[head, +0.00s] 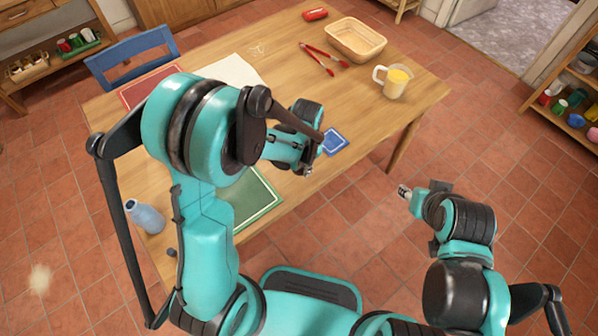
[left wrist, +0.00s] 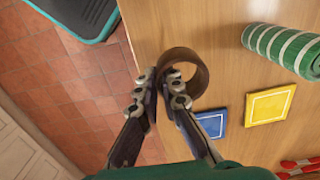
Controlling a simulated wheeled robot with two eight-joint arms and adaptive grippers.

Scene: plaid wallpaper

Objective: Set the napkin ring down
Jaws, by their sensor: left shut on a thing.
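A brown napkin ring (left wrist: 200,75) shows in the left wrist view, near the table's edge. My left gripper (left wrist: 165,82) is shut on the ring's wall, with one finger on each side. I cannot tell whether the ring touches the table. In the head view my left gripper (head: 308,150) is over the front part of the wooden table (head: 290,90), partly covered by my own arm, and the ring cannot be made out there. My right gripper (head: 403,191) is off the table, over the floor, and too small to tell open or shut.
A blue coaster (head: 335,142) lies by my left gripper; a yellow coaster (left wrist: 269,105) and a green striped roll (left wrist: 285,48) are nearby. A bottle (head: 148,216) is at left.

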